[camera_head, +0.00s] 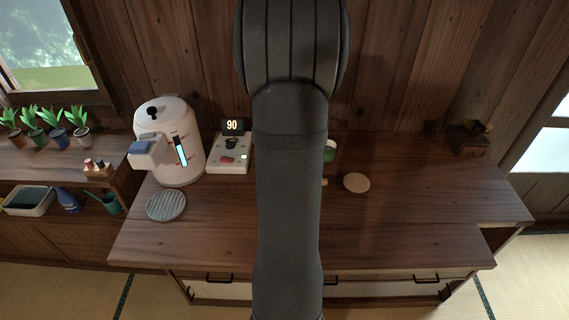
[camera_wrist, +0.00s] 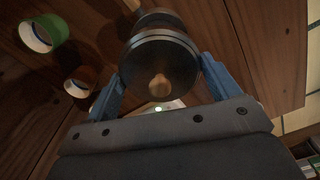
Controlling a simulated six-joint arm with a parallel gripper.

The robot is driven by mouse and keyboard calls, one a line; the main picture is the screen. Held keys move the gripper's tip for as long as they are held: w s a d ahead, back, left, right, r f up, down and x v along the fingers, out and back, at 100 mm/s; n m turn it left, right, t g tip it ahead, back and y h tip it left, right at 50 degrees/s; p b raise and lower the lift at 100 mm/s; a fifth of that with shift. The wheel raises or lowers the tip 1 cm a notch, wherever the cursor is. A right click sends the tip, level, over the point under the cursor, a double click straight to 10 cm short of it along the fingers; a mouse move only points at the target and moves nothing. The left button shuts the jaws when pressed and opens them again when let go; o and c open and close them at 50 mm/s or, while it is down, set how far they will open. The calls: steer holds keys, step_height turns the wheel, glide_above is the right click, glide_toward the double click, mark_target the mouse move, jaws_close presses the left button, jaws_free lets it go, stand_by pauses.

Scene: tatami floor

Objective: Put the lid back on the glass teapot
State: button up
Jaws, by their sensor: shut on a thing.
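My gripper (camera_wrist: 163,66) has its two blue fingers on opposite sides of a round dark lid (camera_wrist: 140,68) with a pale rim and a wooden knob (camera_wrist: 160,87). The fingers touch its edge, and the knob faces the wrist camera. A dark rounded shape shows just beyond the lid in the wrist view; I cannot tell whether it is the glass teapot or whether the lid touches it. In the head view my arm hides the gripper, the lid and the middle of the counter, and no teapot is clearly visible.
A green cup (camera_wrist: 40,34) and a brown cup (camera_wrist: 80,82) stand near the lid. A white dispenser (camera_head: 169,142), a panel reading 90 (camera_head: 230,153) and a ribbed disc (camera_head: 166,205) are left. The counter's right is mostly clear.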

steer(key=shift+f, duration=3.1)
steer(key=shift+f, duration=0.15)
steer(key=o, duration=0.9)
steer(key=shift+r, duration=3.5)
jaws_close()
